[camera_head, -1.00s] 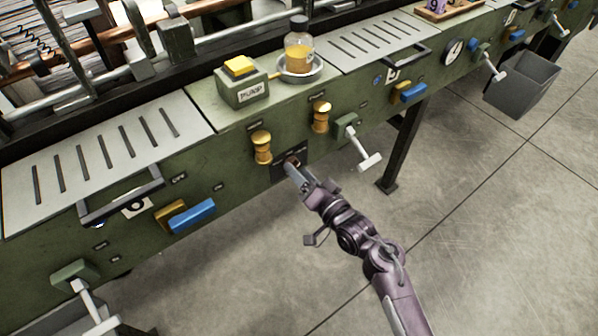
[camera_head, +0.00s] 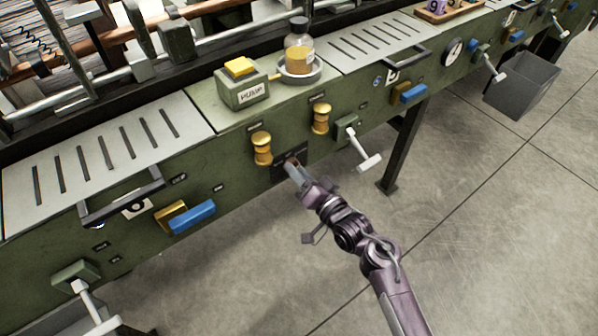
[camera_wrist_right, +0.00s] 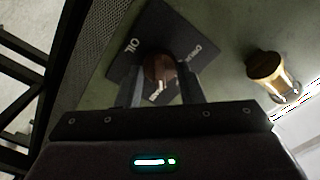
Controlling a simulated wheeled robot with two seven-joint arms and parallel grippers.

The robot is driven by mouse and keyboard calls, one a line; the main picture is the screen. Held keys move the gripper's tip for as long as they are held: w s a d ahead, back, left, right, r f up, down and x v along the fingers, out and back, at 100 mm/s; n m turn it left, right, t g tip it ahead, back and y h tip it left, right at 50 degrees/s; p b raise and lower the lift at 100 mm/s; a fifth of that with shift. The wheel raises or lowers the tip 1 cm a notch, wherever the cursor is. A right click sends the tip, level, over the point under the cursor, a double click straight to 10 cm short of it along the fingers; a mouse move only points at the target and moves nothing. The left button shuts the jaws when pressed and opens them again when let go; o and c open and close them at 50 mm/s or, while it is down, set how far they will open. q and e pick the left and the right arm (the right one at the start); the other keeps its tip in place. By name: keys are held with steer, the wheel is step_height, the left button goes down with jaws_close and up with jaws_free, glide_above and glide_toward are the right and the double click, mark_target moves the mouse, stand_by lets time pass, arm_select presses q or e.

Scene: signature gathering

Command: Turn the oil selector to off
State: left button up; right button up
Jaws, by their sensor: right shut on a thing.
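The oil selector is a small brown round knob (camera_wrist_right: 158,67) on a dark plate (camera_wrist_right: 135,60) lettered "OIL" in the right wrist view. In the head view its dark plate (camera_head: 278,173) sits low on the green machine front. My right gripper (camera_wrist_right: 161,88) is shut on the knob, one finger on each side of it. In the head view the right gripper (camera_head: 293,168) reaches the plate from the lower right. Other white lettering on the plate is too small or partly covered to read surely. The fingers hide part of the knob, and I cannot tell which way it points.
Two brass knobs (camera_head: 262,149) (camera_head: 321,118) stick out above the selector. A white-handled lever (camera_head: 364,152) is just right of it. A yellow-buttoned pump box (camera_head: 241,84) and an oil bottle (camera_head: 299,50) stand on top. Floor in front is clear.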

arm_select(q)
steer(key=s, duration=0.1)
steer(key=s+p, duration=0.1)
steer(key=s, duration=0.1)
steer(key=s+a+p, duration=0.1)
steer(key=s, duration=0.1)
steer(key=shift+s+f, duration=0.15)
steer(key=shift+f, duration=0.2)
arm_select(e)
steer(key=n, duration=0.9)
steer(key=shift+n, duration=0.3)
steer(key=o, duration=0.9)
steer(key=shift+c, duration=0.2)
steer(key=shift+o, duration=0.7)
